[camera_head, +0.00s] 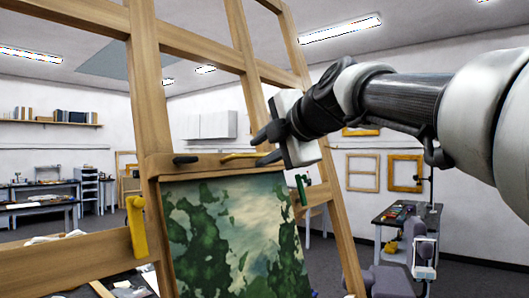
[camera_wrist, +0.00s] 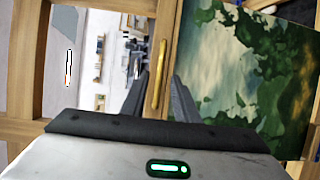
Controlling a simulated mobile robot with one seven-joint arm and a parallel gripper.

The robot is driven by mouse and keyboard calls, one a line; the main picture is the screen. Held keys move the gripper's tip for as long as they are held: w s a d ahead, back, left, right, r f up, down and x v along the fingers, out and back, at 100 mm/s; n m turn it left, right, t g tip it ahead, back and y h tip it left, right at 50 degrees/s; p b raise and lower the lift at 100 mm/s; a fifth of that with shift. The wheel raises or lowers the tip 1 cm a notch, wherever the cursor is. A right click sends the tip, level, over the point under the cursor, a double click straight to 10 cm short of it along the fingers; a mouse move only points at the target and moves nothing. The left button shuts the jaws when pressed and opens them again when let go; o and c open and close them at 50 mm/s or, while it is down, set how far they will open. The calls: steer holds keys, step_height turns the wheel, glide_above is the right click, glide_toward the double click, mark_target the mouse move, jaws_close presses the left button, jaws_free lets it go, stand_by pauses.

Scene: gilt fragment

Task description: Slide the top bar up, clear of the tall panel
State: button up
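The top bar (camera_head: 205,169) is a wooden strip across the easel, lying along the upper edge of the tall panel (camera_head: 230,235), which is painted in green and pale patches. My gripper (camera_head: 262,147) is open at the right end of the handle. In the wrist view the picture is turned: the bar (camera_wrist: 171,40) runs up and down with the handle (camera_wrist: 160,62) on it. My fingers (camera_wrist: 160,98) are apart, one on each side of the bar's line, with nothing clamped. Whether they touch the bar is unclear.
The wooden easel (camera_head: 146,90) has uprights and an upper crossbeam, with open space between the bar and that beam. A yellow clamp (camera_head: 137,226) is on the left upright and a green one (camera_head: 301,189) at the right. A workbench (camera_head: 405,215) stands behind.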

mark_target(254, 154)
steer(key=p+x, duration=0.1)
steer(key=x, duration=0.4)
jaws_close()
steer(key=shift+r, duration=0.1)
